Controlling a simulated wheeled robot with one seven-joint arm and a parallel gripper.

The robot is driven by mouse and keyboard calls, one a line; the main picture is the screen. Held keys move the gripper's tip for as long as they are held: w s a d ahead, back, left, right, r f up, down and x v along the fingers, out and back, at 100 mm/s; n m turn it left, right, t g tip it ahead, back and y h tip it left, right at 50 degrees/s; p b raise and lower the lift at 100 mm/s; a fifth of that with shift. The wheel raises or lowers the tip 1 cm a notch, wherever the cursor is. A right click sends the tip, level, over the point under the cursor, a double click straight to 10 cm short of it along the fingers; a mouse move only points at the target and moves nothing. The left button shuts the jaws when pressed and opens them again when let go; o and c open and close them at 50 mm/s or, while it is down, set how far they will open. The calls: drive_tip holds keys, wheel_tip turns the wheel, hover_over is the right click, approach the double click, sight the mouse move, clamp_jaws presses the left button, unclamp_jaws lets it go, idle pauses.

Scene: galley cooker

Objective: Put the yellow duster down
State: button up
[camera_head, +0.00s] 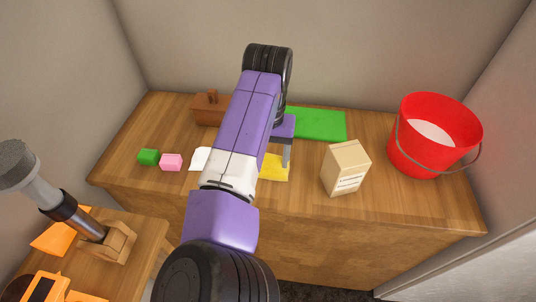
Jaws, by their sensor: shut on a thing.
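The yellow duster (274,169) is a flat yellow cloth on or just above the wooden counter (220,200), near its front middle. My gripper (286,163) points down at the duster, with one grey finger visible at its upper right. The jaws are shut on the duster; my purple and white arm hides the other finger and the cloth's left part. I cannot tell whether the cloth touches the counter.
A green mat (318,124) lies behind. A cream box (345,168) and red bucket (424,140) stand right. Counter is clear between duster and cream box.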

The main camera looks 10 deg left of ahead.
sight(268, 156)
drive_tip(key=o, duration=1.2)
wheel_tip(268, 156, up, 12)
drive_tip(key=shift+r, duration=0.1)
